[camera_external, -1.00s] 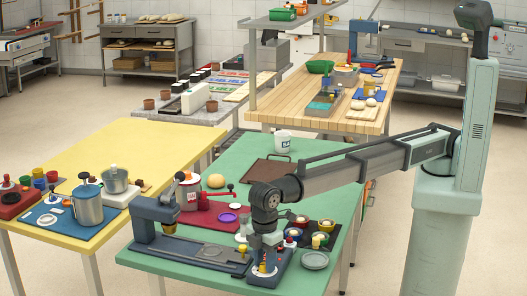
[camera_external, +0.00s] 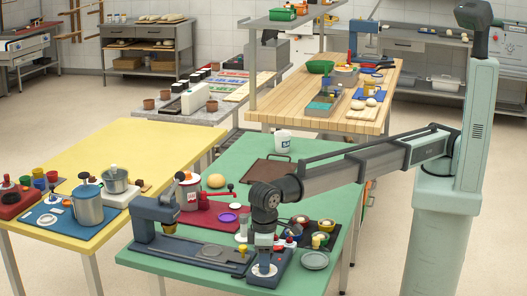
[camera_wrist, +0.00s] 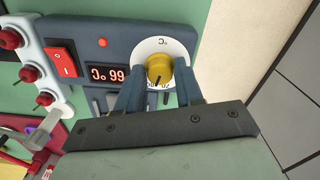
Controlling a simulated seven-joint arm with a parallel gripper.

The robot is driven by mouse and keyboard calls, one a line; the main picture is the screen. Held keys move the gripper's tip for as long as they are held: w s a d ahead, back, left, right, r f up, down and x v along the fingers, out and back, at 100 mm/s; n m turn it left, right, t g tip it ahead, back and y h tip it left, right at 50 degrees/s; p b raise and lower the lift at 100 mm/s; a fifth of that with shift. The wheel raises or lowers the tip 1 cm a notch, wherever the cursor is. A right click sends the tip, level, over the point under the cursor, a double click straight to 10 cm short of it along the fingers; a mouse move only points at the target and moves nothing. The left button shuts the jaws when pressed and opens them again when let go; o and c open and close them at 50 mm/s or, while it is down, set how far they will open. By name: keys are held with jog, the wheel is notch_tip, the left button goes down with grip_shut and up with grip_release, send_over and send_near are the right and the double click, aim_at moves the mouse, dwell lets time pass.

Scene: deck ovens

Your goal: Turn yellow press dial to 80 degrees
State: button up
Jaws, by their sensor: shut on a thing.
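The yellow press dial (camera_wrist: 159,69) sits on a white round scale plate on the dark blue press panel (camera_wrist: 112,28). In the wrist view my gripper (camera_wrist: 160,80) has one finger on each side of the dial and is shut on it. A dark pointer line shows on the dial. The red display (camera_wrist: 105,76) appears upside down and seems to read 66 °C. In the external view my gripper (camera_external: 264,264) points down at the front of the press (camera_external: 200,250), over the white scale plate (camera_external: 264,271), and hides most of the dial.
A red rocker switch (camera_wrist: 61,61) is beside the display. Red-knobbed parts (camera_wrist: 28,75) stand close by at the left of the wrist view. In the external view a grey dish (camera_external: 315,260) is right of the press, and a dark tray with small cups (camera_external: 326,225) is behind it.

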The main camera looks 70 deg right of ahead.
jog(key=shift+m, duration=0.6)
jog(key=o, duration=1)
notch_tip(320, 180, up, 14)
jog(key=shift+f, duration=0.1)
dwell(0.7)
